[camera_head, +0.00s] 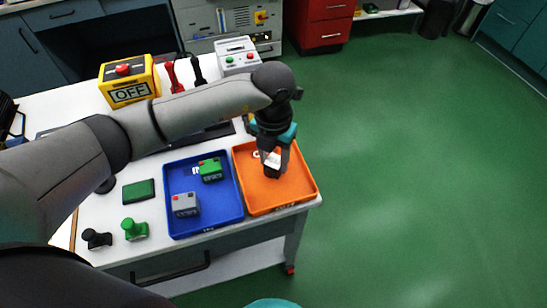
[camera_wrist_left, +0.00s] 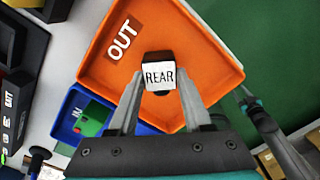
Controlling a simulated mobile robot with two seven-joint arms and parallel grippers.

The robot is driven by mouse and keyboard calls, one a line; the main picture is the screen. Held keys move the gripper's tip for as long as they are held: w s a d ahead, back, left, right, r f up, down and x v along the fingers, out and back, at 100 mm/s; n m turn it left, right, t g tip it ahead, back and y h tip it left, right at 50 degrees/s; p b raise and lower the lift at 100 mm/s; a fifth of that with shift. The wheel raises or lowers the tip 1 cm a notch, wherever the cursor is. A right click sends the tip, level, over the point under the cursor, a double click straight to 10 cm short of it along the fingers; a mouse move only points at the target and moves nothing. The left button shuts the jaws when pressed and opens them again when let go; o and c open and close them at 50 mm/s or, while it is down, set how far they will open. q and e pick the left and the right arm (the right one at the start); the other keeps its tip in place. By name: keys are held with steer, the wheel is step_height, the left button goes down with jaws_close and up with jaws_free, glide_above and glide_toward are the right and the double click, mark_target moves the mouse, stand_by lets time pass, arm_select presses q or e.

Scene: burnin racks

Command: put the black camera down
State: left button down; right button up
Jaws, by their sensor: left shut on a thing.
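The black camera (camera_wrist_left: 158,58) has a white label reading REAR. My left gripper (camera_wrist_left: 157,88) is shut on it. In the head view the camera (camera_head: 272,172) hangs below the gripper (camera_head: 275,150), inside the outline of the orange tray (camera_head: 298,190). The tray also shows in the wrist view (camera_wrist_left: 210,75), with an OUT label on its floor. I cannot tell whether the camera touches the tray floor. Part of my right arm shows at the right of the wrist view, with what looks like its gripper (camera_wrist_left: 246,98), too small to read.
The blue tray (camera_head: 232,212) beside the orange one holds a green block (camera_head: 211,169) and a grey block (camera_head: 186,204). Green and black knobbed pieces (camera_head: 134,230) stand at the front left. A yellow OFF box (camera_head: 129,82) is behind. The orange tray is otherwise empty.

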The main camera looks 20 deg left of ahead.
mark_target(273, 162)
arm_select(q)
steer(key=shift+r, duration=0.1)
steer(key=shift+c, duration=1.7)
jaws_free()
steer(key=shift+r, duration=0.2)
step_height(273, 162, up, 12)
steer(key=p, duration=0.1)
steer(key=shift+f+p, duration=0.2)
steer(key=shift+p, duration=0.1)
